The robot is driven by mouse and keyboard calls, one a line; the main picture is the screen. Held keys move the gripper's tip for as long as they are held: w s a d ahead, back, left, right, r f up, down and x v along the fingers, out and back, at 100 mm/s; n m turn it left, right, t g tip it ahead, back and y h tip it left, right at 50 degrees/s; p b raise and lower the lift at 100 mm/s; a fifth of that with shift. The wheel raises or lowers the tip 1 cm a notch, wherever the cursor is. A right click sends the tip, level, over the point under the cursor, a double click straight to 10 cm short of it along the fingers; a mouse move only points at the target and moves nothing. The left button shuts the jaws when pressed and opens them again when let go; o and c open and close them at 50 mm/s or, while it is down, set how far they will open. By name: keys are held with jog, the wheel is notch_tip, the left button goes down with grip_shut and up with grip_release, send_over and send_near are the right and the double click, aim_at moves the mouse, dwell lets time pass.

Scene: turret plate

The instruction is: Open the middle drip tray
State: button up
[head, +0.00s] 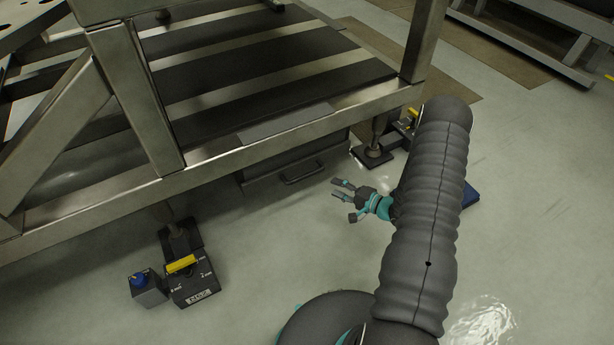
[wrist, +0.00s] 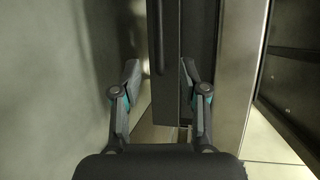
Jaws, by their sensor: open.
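The middle drip tray (head: 265,178) is a dark drawer slung under the front beam of the metal frame, with a dark bar handle (head: 302,172) on its front face. My gripper (head: 337,189) is open and empty, to the right of the handle and apart from it. In the wrist view the tray (wrist: 186,45) stands upright in the picture, and its handle (wrist: 158,38) lies ahead, between the lines of my two spread fingers (wrist: 159,75). I cannot tell the exact gap from fingers to handle.
The metal frame's front beam (head: 225,160) runs just above the tray. A levelling foot with a yellow-marked box (head: 190,270) stands at lower left beside a small box with a blue knob (head: 147,288). Another foot (head: 373,152) stands behind my gripper. Floor in front is clear.

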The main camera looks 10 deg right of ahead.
aim_at(307, 174)
jog(key=x, duration=1.3)
jog(key=shift+w+a+f, duration=0.15)
jog(key=shift+w+f, duration=0.05)
jog(key=shift+w, duration=0.05)
grip_shut()
